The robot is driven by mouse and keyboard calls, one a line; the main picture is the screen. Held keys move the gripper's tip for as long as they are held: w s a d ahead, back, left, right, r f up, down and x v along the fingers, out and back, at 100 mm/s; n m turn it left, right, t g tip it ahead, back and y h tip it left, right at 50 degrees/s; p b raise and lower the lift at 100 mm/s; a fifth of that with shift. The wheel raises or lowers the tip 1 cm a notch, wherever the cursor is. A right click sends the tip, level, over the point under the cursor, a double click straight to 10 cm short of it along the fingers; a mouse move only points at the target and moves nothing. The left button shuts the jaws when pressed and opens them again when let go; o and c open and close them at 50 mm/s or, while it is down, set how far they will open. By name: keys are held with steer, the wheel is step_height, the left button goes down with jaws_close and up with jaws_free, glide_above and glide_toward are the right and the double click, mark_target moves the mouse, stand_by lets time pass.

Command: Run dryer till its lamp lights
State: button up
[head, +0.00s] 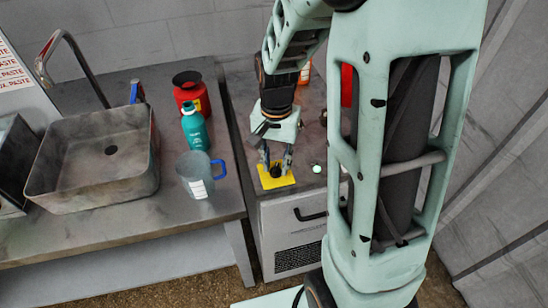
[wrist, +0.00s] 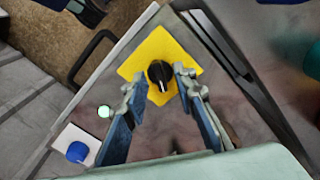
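The dryer seems to be the metal cabinet (head: 290,222) with a dark handle and a vent grille on its front. On its top a black knob (wrist: 160,74) sits on a yellow plate (wrist: 150,55); the plate also shows in the head view (head: 285,182). A small round lamp (wrist: 105,111) beside the plate looks bright pale green, as it does in the head view (head: 317,169). My gripper (head: 276,165) points down over the plate. In the wrist view its fingers (wrist: 161,84) are apart, one on each side of the knob, with visible gaps.
A blue button (wrist: 77,152) on a white base is near the lamp. On the left bench stand a metal sink (head: 95,190), a clear jug (head: 197,180) with a blue handle, a teal bottle (head: 194,130) and a red container (head: 190,88). A grey curtain hangs at right.

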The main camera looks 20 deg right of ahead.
steer(key=shift+f, duration=0.1)
steer(key=shift+c, duration=0.5)
jaws_close()
steer(key=shift+n, duration=0.3)
steer(key=n, duration=1.1)
steer(key=shift+n, duration=0.3)
steer(key=shift+o, duration=0.5)
jaws_free()
